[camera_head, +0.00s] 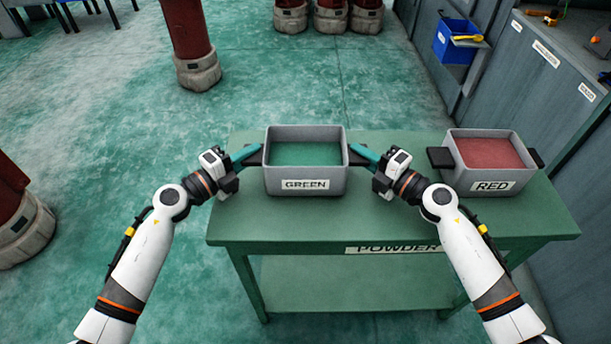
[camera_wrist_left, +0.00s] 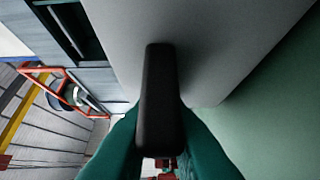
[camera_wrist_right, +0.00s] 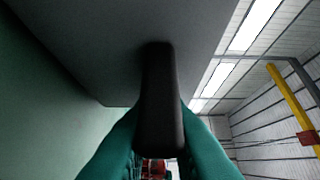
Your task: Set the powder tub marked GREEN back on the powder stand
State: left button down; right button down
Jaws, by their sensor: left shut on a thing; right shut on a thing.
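The grey tub marked GREEN (camera_head: 305,184), with green powder in it, is upright at the left part of the green powder stand (camera_head: 330,222). I cannot tell for sure whether its base touches the top. My left gripper (camera_head: 250,156) is shut on its left black handle, which shows in the left wrist view (camera_wrist_left: 160,100). My right gripper (camera_head: 362,156) is shut on its right black handle, which shows in the right wrist view (camera_wrist_right: 160,100). The tub's underside is hidden in the head view.
A grey tub marked RED (camera_head: 490,186), with red powder, stands on the right part of the stand. Grey cabinets (camera_head: 540,90) with a blue bin (camera_head: 456,42) line the right. Dark red columns (camera_head: 188,35) stand behind and left.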

pick_arm(q)
jog(key=shift+d+f, duration=0.2)
jog(key=shift+f, duration=0.15)
pick_arm(e)
jog(key=shift+a+f, duration=0.2)
jog(key=shift+f, duration=0.1)
pick_arm(q)
jog(key=c, duration=1.3)
grip_release()
jog(key=shift+a, duration=0.15)
pick_arm(e)
jog(key=shift+d, duration=0.1)
